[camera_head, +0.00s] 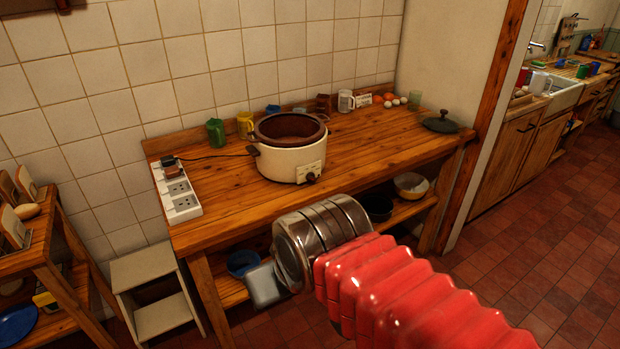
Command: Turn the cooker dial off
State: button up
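A white slow cooker (281,163) with a brown inner pot stands without its lid on the wooden counter. Its dark dial (311,178) is low on the front, on a pale panel, facing me. I cannot read the dial's setting. My arm reaches in from the lower right, with red ribbed and metal sections. My gripper (265,286) shows as a grey block in front of the counter's front edge, below and left of the dial and apart from the cooker. Its fingers are not clear, so I cannot tell if it is open or shut.
A white power strip (177,194) with a plug and cord lies at the counter's left. Cups and a green mug (216,132) line the back. A dark lid (440,123) lies at the right. Bowls sit on the shelf below. The counter (372,155) is clear right of the cooker.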

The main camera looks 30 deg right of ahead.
aim_at(310, 176)
jog(key=i, duration=0.85)
jog(key=z, duration=0.05)
